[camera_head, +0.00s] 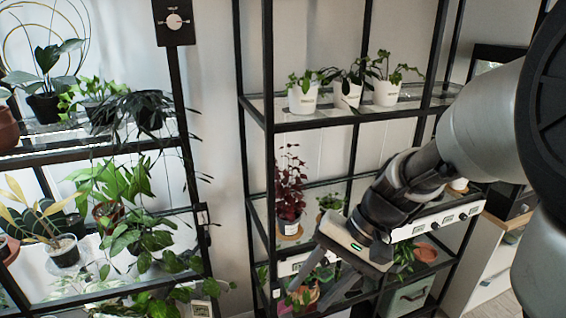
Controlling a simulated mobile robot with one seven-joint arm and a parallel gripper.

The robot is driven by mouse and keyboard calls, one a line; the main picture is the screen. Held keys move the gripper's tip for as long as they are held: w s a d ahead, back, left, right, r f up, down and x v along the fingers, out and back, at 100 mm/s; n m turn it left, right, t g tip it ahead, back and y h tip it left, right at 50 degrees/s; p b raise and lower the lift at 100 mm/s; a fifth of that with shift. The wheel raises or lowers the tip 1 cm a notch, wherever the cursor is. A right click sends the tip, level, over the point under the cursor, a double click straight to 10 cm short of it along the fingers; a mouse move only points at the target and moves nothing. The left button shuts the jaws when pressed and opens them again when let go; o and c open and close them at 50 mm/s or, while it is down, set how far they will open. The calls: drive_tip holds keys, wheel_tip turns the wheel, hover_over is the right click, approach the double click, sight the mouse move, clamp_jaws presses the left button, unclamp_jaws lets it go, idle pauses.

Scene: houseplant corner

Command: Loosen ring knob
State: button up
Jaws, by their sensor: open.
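A pale round knob (174,21) sits on a black plate (174,34) at the top of a dark post, left of centre. It has a small centre and short marks at its sides; I cannot tell for sure that it is the ring knob, or how tight it is. My gripper (312,292) is low in the middle of the picture, in front of the right shelf rack. Its fingers point down and to the left, spread apart, with nothing seen held. It is well below and to the right of the knob, not touching it.
A black shelf rack (269,75) with glass shelves and potted plants stands at the centre right. Another plant-filled rack (110,149) stands at the left, with leaves reaching past its edge. Bare wall (218,110) shows between them. A pale cabinet (487,262) is at the lower right.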

drive_tip(key=w+a+f+m+t+y+b, duration=0.1)
drive_tip(key=w+f+m+y+b, duration=0.65)
drive_tip(key=f, duration=0.65)
drive_tip(key=m+t+h+b, duration=0.5)
drive_tip(key=m+t+h, duration=0.3)
drive_tip(key=m+t, duration=1.1)
approach(313, 288)
drive_tip(key=w+b, duration=0.1)
drive_tip(key=w, duration=0.1)
drive_tip(key=w+a+r+m+g+b, duration=0.1)
drive_tip(key=w, duration=0.2)
drive_tip(key=w+a+r+m+g+b, duration=0.1)
drive_tip(key=w, duration=0.1)
drive_tip(key=shift+w+b, duration=0.3)
drive_tip(key=shift+c, duration=0.5)
drive_tip(key=c, duration=1)
drive_tip(key=shift+o, duration=0.2)
